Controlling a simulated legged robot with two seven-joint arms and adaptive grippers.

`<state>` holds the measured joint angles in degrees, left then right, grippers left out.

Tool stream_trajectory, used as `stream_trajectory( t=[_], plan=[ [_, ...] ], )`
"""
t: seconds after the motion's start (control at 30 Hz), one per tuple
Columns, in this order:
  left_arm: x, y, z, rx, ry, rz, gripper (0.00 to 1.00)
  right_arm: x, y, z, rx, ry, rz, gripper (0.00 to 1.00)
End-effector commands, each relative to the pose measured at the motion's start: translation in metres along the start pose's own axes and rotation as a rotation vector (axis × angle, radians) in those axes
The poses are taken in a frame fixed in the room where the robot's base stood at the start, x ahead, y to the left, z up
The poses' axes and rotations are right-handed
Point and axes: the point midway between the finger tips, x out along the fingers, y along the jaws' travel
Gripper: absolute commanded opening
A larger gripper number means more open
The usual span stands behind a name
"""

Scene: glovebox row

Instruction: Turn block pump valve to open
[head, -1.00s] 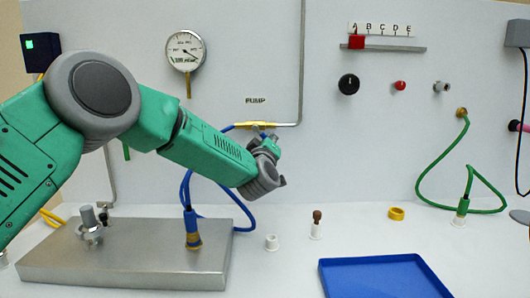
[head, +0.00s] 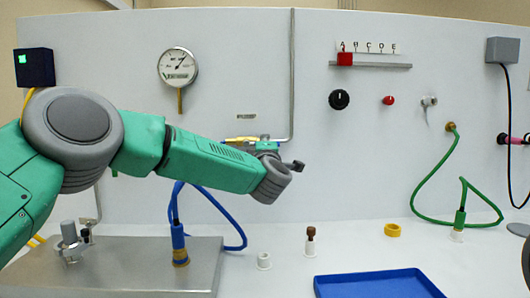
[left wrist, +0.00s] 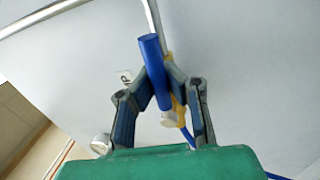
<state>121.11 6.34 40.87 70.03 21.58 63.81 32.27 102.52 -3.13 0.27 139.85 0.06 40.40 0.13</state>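The pump valve is a yellow fitting (head: 240,140) on the wall line under the small wall label. It also shows in the left wrist view (left wrist: 178,97), with a blue bar handle (left wrist: 153,62) in front of it. My left gripper (head: 290,166) is at this valve, and its body hides most of the handle in the head view. In the left wrist view the fingers of my left gripper (left wrist: 161,76) close in on both sides of the blue handle and appear to touch it. My right gripper is not in view.
A metal block (head: 130,275) with a silver knob (head: 70,235) and blue hose stands at the left. A gauge (head: 178,67) hangs above my arm.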

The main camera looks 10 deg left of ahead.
Motion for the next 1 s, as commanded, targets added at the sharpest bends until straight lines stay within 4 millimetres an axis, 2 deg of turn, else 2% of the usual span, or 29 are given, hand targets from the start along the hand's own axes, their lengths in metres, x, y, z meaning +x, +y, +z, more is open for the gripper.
stream_trajectory(
  t=[0.03,0.6,0.7,1.0],
  plan=[
    [-0.0024,-0.0075,0.0019,-0.012,-0.001,-0.013,0.0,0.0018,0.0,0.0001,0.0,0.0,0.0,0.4],
    [-0.0025,-0.0074,0.0024,-0.04,0.003,-0.017,0.0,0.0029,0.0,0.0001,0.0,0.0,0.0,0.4],
    [-0.0023,-0.0071,0.0022,-0.039,0.004,-0.016,0.33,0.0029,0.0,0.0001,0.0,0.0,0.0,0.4],
    [-0.001,-0.0021,0.001,-0.039,0.006,-0.007,0.33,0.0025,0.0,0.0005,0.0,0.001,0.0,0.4]
  ],
)
